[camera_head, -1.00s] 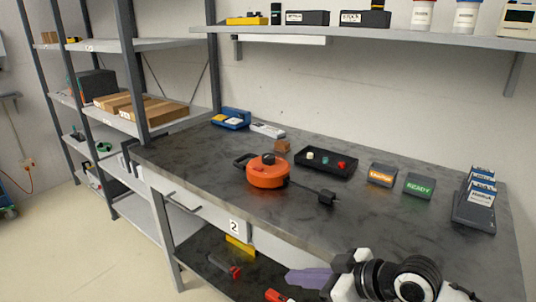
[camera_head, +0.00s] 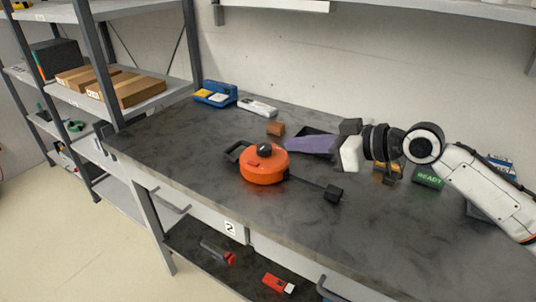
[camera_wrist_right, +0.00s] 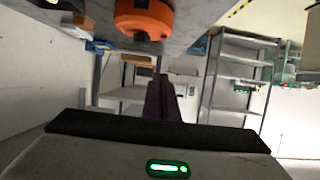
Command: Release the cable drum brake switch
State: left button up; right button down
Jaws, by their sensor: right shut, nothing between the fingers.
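The orange cable drum (camera_head: 264,174) stands on the dark worktop, with a black knob (camera_head: 264,150) on top and a black handle (camera_head: 233,152) at its left. A small red part (camera_head: 251,174) shows on its near side; I cannot tell whether it is the brake switch. A cable runs right to a black plug (camera_head: 333,193). My right gripper (camera_head: 287,145), with purple fingers, is shut and empty, just right of the drum's top and apparently apart from it. The right wrist view shows the shut fingers (camera_wrist_right: 160,98) below the inverted drum (camera_wrist_right: 143,16). My left gripper is not in view.
A dark tray (camera_head: 318,131) lies behind my right gripper, partly hidden. A READY sign (camera_head: 428,178) stands right. The worktop (camera_head: 190,155) left of the drum is clear.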

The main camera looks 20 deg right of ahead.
jog(key=p, duration=0.2)
send_over(266, 170)
jog(key=f, duration=0.3)
jog(key=shift+w+a+f, duration=0.25)
jog(key=shift+w, duration=0.15)
jog(key=f, duration=0.3)
jog(key=shift+s+d, duration=0.2)
jog(key=shift+s+f, duration=0.1)
jog(key=shift+f, duration=0.5)
